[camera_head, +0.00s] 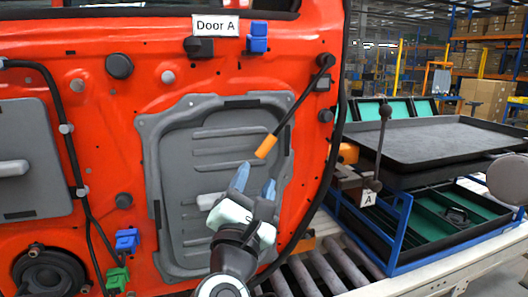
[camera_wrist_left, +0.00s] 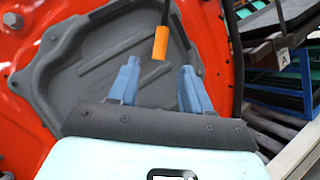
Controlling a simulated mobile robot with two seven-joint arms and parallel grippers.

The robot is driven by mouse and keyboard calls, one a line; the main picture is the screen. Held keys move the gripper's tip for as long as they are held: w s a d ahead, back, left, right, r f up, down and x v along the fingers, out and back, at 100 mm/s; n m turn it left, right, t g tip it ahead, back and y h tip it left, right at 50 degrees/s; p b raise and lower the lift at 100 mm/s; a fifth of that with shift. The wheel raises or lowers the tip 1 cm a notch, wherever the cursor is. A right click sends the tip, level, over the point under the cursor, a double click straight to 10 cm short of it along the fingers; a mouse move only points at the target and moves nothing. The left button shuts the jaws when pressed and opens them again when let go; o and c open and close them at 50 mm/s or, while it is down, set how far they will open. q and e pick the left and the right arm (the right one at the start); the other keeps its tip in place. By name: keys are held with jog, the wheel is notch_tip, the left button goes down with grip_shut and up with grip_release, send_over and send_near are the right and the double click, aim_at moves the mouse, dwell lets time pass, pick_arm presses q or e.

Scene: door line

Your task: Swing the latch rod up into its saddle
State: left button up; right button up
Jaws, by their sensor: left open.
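The latch rod (camera_head: 293,105) is thin and black with an orange end sleeve (camera_head: 266,146). It hangs down and left from a black pivot (camera_head: 325,60) at the red door's upper right. A blue clip (camera_head: 258,37) and a black clip (camera_head: 199,46) sit on the door's top edge; I cannot tell which is the saddle. My left gripper (camera_head: 255,182) is open and empty, its blue fingers just below the orange sleeve. In the left wrist view the sleeve (camera_wrist_left: 160,43) is beyond the gap between the fingertips (camera_wrist_left: 158,85), apart from them.
The red door (camera_head: 105,130) carries a grey ribbed panel (camera_head: 180,150) behind the gripper and a black cable (camera_head: 62,120) at left. To the right stand a black tray (camera_head: 440,145) on a blue rack (camera_head: 395,235) and a roller conveyor (camera_head: 330,272).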

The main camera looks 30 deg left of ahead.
aim_at(265, 149)
pick_arm(q)
jog(key=p+x, duration=0.2)
jog(key=x, duration=0.7)
jog(key=shift+w+a, duration=0.1)
jog(key=shift+w, duration=0.25)
grip_shut()
